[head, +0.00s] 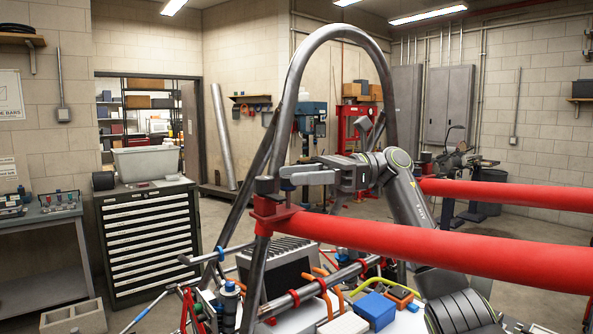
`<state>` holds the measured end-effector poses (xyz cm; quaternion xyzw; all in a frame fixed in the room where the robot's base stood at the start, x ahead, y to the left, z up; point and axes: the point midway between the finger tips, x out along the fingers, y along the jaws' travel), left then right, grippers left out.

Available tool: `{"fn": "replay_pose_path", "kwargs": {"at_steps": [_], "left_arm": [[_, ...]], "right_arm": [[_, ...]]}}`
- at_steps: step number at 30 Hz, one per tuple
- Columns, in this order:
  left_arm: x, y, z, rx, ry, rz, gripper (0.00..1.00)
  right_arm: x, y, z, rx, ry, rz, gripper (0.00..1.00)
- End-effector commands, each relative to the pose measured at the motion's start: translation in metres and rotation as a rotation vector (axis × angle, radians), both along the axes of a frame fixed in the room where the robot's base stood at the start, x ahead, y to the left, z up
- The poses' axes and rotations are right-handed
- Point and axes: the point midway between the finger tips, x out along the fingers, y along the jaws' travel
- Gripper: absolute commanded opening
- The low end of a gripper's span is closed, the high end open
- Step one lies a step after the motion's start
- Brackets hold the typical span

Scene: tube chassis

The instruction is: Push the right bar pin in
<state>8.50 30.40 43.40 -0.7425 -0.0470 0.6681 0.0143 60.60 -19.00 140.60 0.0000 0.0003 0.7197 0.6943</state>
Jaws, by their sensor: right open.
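A dark pin head (265,184) stands upright on top of the red bracket (270,208) at the left end of the near red bar (420,240). The bracket sits against the bent steel tube frame (292,90). My right gripper (287,178) is open and level, its fingers pointing left, close to the pin head on its right side. I cannot tell whether they touch. How deep the pin sits is hidden. The far red bar (510,193) ends at a second red bracket (426,163) farther back. My left gripper is not in view.
The tube hoop rises around my right gripper. Below are a finned grey box (278,268), a blue box (375,310) and several coloured tubes. A tool cabinet (150,240) with a grey bin (147,162) stands at the left.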

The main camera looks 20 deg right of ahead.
Motion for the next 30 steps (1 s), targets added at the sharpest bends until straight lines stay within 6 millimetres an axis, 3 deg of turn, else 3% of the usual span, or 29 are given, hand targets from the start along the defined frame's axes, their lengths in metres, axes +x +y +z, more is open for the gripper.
{"fn": "replay_pose_path", "kwargs": {"at_steps": [12,23,30], "left_arm": [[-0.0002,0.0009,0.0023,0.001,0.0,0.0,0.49],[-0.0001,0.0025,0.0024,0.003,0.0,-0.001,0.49],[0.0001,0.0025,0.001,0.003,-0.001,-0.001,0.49]], "right_arm": [[-0.0002,0.0092,-0.0006,0.0,0.0,-0.001,0.46],[-0.0002,0.0089,-0.0004,0.0,0.0,-0.001,0.0],[-0.0002,0.0088,-0.0023,0.0,0.0,-0.001,0.0]]}}
